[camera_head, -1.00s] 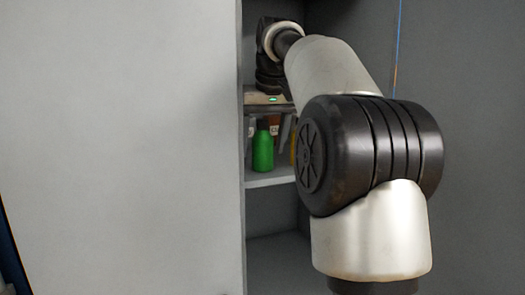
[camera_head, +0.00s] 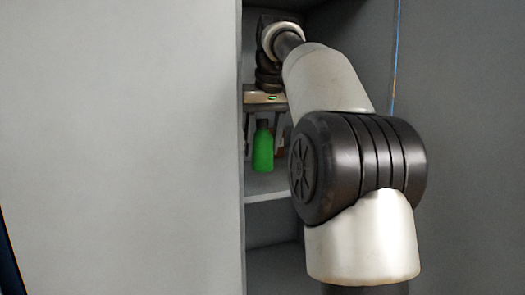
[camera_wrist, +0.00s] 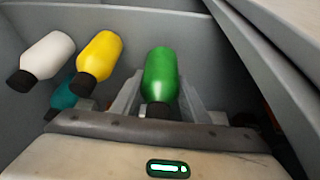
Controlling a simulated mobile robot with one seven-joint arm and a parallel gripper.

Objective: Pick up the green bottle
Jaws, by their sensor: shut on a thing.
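The green bottle (camera_head: 263,150) with a dark cap is upright between the fingers of my gripper (camera_head: 262,138), inside a grey shelf unit. My gripper points down and is shut on the bottle near its top. The bottle's base appears above the shelf board (camera_head: 270,196), apart from it. In the wrist view the green bottle (camera_wrist: 161,73) sits between the two grey fingers (camera_wrist: 158,98), with its dark cap toward the palm.
In the wrist view a yellow bottle (camera_wrist: 101,53), a white bottle (camera_wrist: 48,54) and a teal bottle (camera_wrist: 63,97) are to the left. The unit's left side panel (camera_head: 242,170) stands close beside my gripper. My arm hides much of the right side.

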